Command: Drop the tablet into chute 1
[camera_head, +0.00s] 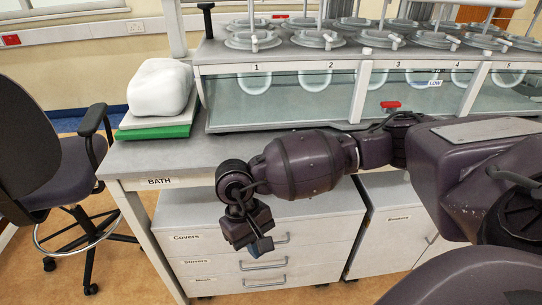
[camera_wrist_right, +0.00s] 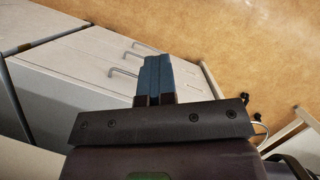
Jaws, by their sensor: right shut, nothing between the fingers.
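The dissolution bath (camera_head: 290,106) stands on the bench at the back, with numbers 1 to 5 along its front. The position marked 1 (camera_head: 256,68) is at the left end, with a round grey lid (camera_head: 252,40) above it and a white ring behind the glass below it. I see no tablet in either view. My right gripper (camera_head: 262,247) hangs in front of the drawers, below the bench top and well apart from the bath. In the right wrist view its blue fingers (camera_wrist_right: 155,75) are together and empty. My left gripper is out of view.
A white rounded block (camera_head: 159,87) sits on a green-based stand (camera_head: 154,131) left of the bath. A drawer cabinet (camera_head: 200,220) is under the bench (camera_head: 190,158). A dark office chair (camera_head: 35,150) stands at the left. The front bench strip is mostly clear.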

